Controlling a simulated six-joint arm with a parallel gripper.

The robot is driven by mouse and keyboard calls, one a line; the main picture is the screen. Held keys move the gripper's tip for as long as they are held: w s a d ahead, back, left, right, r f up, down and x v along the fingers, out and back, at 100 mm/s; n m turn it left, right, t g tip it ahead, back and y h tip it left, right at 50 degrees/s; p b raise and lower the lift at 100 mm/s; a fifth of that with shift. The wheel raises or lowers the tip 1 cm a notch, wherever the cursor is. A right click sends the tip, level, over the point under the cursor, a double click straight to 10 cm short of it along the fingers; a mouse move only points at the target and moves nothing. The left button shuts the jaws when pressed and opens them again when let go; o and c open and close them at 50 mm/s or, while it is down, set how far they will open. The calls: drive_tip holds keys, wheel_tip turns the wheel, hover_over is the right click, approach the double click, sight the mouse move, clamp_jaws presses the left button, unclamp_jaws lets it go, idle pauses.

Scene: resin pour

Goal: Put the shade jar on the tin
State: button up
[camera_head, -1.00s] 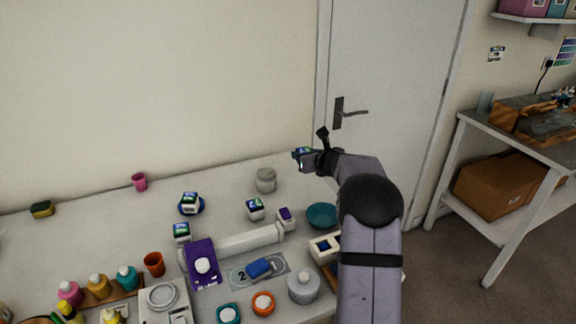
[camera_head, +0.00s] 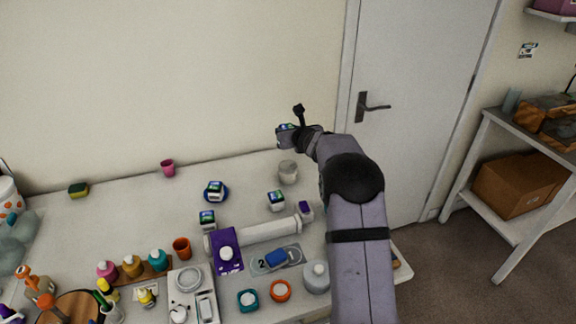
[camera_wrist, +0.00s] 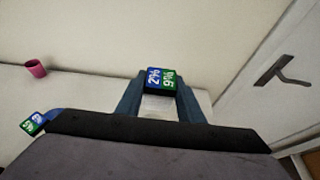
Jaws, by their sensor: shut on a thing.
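A jar with a blue and green lid (camera_head: 284,129) is held in my gripper (camera_head: 294,136), high in front of the wall. In the wrist view the jar's lid (camera_wrist: 162,79) shows between both fingers, with printed numbers on it. A pale grey tin (camera_head: 288,173) stands upright at the back of the table. In the head view it is below the held jar, apart from it; the depth between them is hard to tell. Similar jars stand on the table: one on a blue round base (camera_head: 215,190), one at the front (camera_head: 207,219) and one to the right (camera_head: 276,200).
A pink cup (camera_head: 168,168) stands at the back left, with a sponge (camera_head: 78,190) beyond it. A white roll (camera_head: 265,231), a purple packet (camera_head: 227,252) and several bottles fill the front. The door (camera_head: 420,110) is at the right. The back left of the table is mostly clear.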

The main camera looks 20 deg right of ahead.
hover_over(290, 168)
drive_tip(key=w, duration=0.1)
drive_tip(key=shift+a+f+b, duration=0.15)
drive_tip(key=shift+f+b, duration=0.25)
drive_tip(key=shift+f, duration=2.35)
drive_tip(key=shift+f+p, duration=0.5)
drive_tip(key=shift+f, duration=1.75)
drive_tip(key=shift+f+b, duration=0.25)
drive_tip(key=shift+b, duration=0.15)
drive_tip(key=o, duration=1.1)
drive_tip(key=shift+r+p, duration=0.25)
drive_tip(key=shift+p, duration=0.15)
drive_tip(key=shift+s, duration=0.15)
drive_tip(key=shift+s+r+b, duration=0.1)
drive_tip(key=shift+s+b, duration=0.25)
drive_tip(key=shift+b, duration=0.05)
drive_tip(key=b+v, duration=0.3)
drive_tip(key=v, duration=0.8)
drive_tip(key=shift+b, duration=0.4)
